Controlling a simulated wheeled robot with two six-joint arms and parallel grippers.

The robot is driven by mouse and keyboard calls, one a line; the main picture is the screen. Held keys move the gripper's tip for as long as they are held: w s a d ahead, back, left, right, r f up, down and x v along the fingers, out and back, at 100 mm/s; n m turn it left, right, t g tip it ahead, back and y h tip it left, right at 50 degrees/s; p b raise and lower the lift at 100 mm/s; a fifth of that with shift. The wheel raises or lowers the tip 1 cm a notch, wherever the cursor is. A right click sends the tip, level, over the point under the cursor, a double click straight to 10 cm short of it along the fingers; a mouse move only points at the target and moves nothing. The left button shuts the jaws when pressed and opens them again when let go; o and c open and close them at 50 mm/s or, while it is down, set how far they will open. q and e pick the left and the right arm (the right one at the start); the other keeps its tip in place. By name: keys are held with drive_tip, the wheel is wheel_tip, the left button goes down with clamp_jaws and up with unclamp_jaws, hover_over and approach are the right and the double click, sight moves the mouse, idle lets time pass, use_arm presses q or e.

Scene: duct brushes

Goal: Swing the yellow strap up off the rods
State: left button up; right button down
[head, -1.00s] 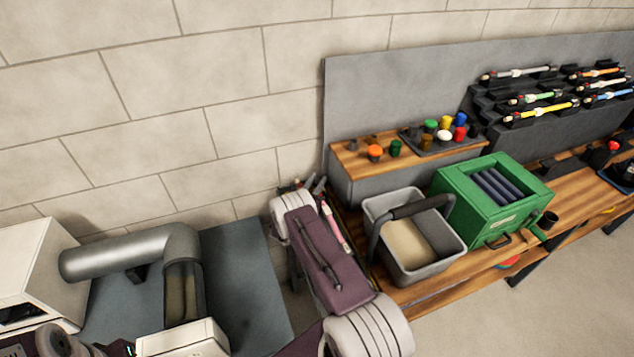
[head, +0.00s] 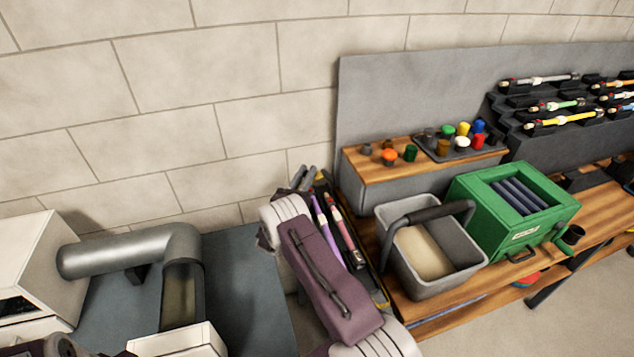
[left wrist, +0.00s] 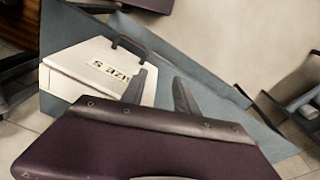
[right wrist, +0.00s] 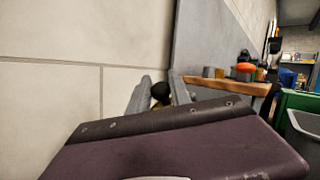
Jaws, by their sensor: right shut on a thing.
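My right gripper (head: 305,178) is beside the back end of a long dark tray (head: 368,268). The tray holds a purple rod (head: 328,232) and a pink-and-white rod (head: 342,218). In the right wrist view, my right fingers (right wrist: 160,93) are shut on a small dark, rounded piece (right wrist: 160,89) with a bit of yellow under it, which seems to be the yellow strap's end. The rest of the strap is hidden behind my wrist. In the left wrist view, my left gripper (left wrist: 160,88) is open and empty above the blue-grey table.
A grey bucket (head: 467,272) with a dark handle stands right of the tray, next to a green box (head: 470,205). A shelf (head: 365,166) with coloured caps is behind. A grey duct pipe (head: 125,255) and white box (head: 30,265) are at left. The wall is close behind.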

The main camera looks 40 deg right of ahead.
drive_tip(key=w+a+n+b, duration=0.1)
drive_tip(key=w+a+b, duration=0.1)
drive_tip(key=a+b, duration=0.3)
drive_tip(key=shift+w+a+r+t, duration=0.25)
drive_tip(key=shift+a+t, duration=0.15)
drive_tip(key=shift+a, duration=1.3)
drive_tip(key=c, duration=1.3)
unclamp_jaws()
drive_tip(key=shift+o, duration=0.5)
drive_tip(key=shift+w+f, duration=0.1)
drive_tip(key=shift+w, duration=0.05)
